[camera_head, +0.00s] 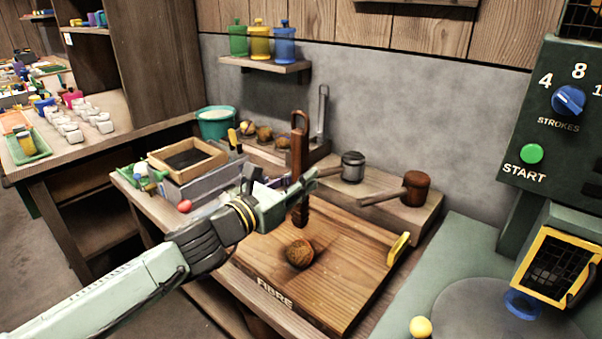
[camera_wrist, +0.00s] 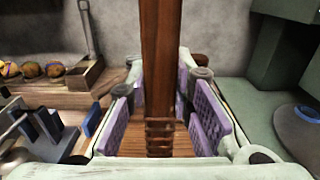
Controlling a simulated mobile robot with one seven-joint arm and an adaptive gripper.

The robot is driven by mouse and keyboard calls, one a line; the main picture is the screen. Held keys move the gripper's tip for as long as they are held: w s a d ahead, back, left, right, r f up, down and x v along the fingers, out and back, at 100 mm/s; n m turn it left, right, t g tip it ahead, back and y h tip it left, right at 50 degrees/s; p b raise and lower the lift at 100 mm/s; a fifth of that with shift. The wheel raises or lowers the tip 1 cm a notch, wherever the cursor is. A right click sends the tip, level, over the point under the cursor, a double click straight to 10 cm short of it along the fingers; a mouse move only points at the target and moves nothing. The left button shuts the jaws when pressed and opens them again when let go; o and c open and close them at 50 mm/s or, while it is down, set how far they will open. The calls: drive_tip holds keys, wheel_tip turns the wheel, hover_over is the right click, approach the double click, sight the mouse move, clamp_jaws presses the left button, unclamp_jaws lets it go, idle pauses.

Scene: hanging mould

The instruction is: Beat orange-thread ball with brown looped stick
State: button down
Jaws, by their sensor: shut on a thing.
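My gripper (camera_head: 292,188) is shut on the brown looped stick (camera_head: 301,145). The stick stands upright, with its loop at the top and its ridged lower end above the board marked FIBRE (camera_head: 342,290). In the wrist view the stick (camera_wrist: 160,60) rises between my purple finger pads. A brown fibre ball (camera_head: 299,253) with an orange tinge lies on the board, just below and in front of the stick's lower end. There appears to be a gap between stick and ball. The ball does not show in the wrist view.
Several balls (camera_head: 264,133) sit in a rack behind, beside a grey looped tool (camera_head: 322,112). A grey mallet (camera_head: 352,167) and a brown mallet (camera_head: 416,188) lie at the back right. A yellow handle (camera_head: 398,248) edges the board. A machine (camera_head: 560,130) stands at right.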

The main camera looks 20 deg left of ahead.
sight(296, 206)
drive_tip(key=shift+f, duration=0.75)
wheel_tip(296, 206, down, 4)
drive_tip(key=b, duration=0.5)
drive_tip(key=shift+f, duration=0.2)
wheel_tip(296, 206, up, 5)
drive_tip(key=p, duration=0.2)
drive_tip(key=shift+f+p, duration=0.15)
drive_tip(key=shift+p, duration=0.15)
wheel_tip(296, 206, down, 4)
drive_tip(key=b, duration=0.4)
wheel_tip(296, 206, up, 4)
drive_tip(key=shift+p, duration=1.05)
